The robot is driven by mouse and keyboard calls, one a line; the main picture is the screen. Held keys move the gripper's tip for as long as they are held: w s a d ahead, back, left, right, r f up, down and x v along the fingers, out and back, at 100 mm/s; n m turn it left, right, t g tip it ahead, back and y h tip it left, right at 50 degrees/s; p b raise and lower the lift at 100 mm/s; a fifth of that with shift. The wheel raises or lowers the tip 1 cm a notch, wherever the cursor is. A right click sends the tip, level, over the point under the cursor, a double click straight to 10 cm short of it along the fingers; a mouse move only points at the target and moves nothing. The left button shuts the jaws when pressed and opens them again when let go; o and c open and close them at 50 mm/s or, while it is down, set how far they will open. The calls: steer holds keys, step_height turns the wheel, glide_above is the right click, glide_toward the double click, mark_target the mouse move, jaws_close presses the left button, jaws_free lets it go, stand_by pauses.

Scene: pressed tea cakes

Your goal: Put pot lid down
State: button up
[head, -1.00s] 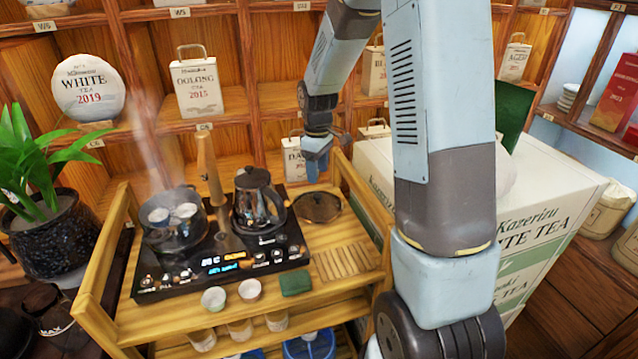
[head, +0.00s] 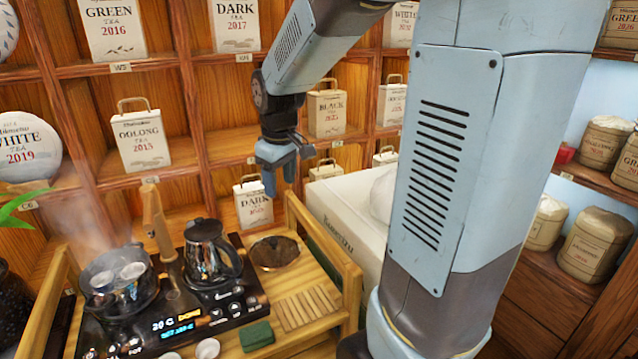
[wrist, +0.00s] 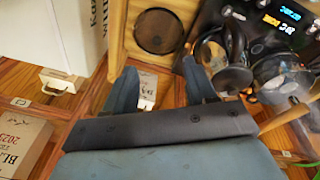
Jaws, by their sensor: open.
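The pot lid (head: 274,252), dark and round with a metal rim, lies flat on the wooden tea cart to the right of the kettle; it also shows in the wrist view (wrist: 158,31). My gripper (head: 281,181) hangs above and behind the lid, apart from it. Its two fingers are spread with nothing between them, as the wrist view shows (wrist: 160,90). The open pot (head: 118,285) stands on the left of the black hob with small cups inside and steam above it.
A dark kettle (head: 212,255) stands on the hob (head: 180,314). A slatted wooden mat (head: 308,308) and a green cloth (head: 256,336) lie in front of the lid. A large white tea box (head: 346,232) stands right of the cart. Shelves with tea tins rise behind.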

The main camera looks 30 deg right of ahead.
steer(key=s+r+m+t, duration=0.1)
steer(key=s+r+m, duration=0.1)
steer(key=s, duration=0.7)
steer(key=s+r+m+t, duration=0.2)
steer(key=s+r, duration=0.3)
steer(key=s, duration=0.4)
steer(key=shift+s+d+r+m, duration=0.2)
steer(key=shift+s+r+m, duration=0.1)
steer(key=shift+m, duration=0.5)
